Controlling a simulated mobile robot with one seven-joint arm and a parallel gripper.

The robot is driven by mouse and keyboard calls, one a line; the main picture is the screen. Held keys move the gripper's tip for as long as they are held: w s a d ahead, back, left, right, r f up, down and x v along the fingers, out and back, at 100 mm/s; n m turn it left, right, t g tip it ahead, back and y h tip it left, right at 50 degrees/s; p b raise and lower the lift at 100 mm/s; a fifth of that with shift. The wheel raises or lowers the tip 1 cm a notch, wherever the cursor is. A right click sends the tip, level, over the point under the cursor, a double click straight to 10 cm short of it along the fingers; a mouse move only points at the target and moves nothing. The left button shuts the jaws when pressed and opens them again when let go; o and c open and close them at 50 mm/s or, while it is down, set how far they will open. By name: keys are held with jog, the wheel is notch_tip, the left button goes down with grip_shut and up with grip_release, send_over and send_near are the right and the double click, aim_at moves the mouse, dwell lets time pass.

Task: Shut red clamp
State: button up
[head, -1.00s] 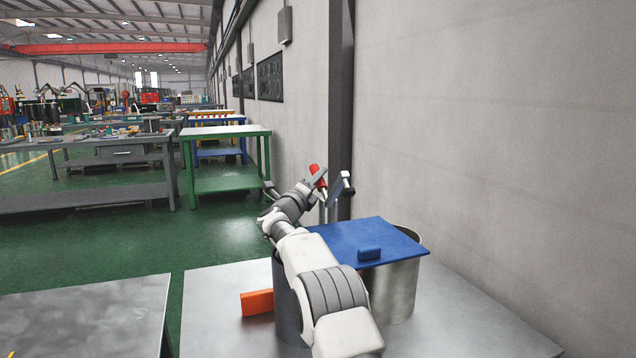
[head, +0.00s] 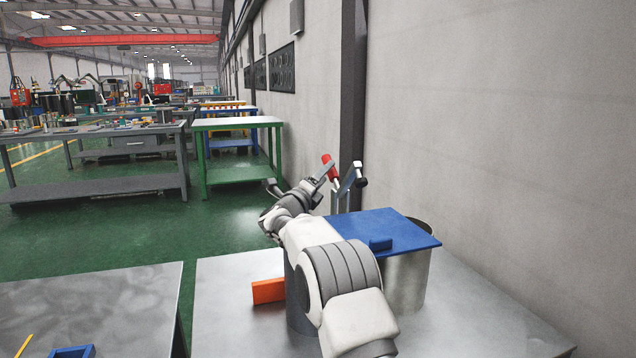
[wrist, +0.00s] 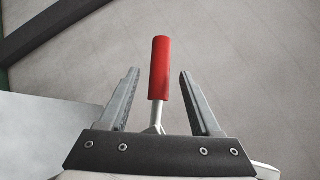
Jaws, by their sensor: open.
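The red clamp's handle (head: 329,168) stands up past the end of my arm in the head view, leaning slightly. In the wrist view the red handle (wrist: 159,68) rises on a pale metal stem between my two fingers, with a gap on each side. My gripper (wrist: 159,75) is open around the handle and does not visibly touch it. In the head view my gripper (head: 335,172) is small and partly mixed with the clamp's metal parts. A black-tipped metal part (head: 360,181) shows right of the handle. The clamp's base is hidden.
A blue plate (head: 400,228) with a small blue block lies on a metal cylinder (head: 408,285) on the grey table (head: 470,320). An orange block (head: 268,291) lies left of my arm. A wall (head: 480,120) stands close on the right.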

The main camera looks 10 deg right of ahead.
jog(key=shift+v, duration=1.8)
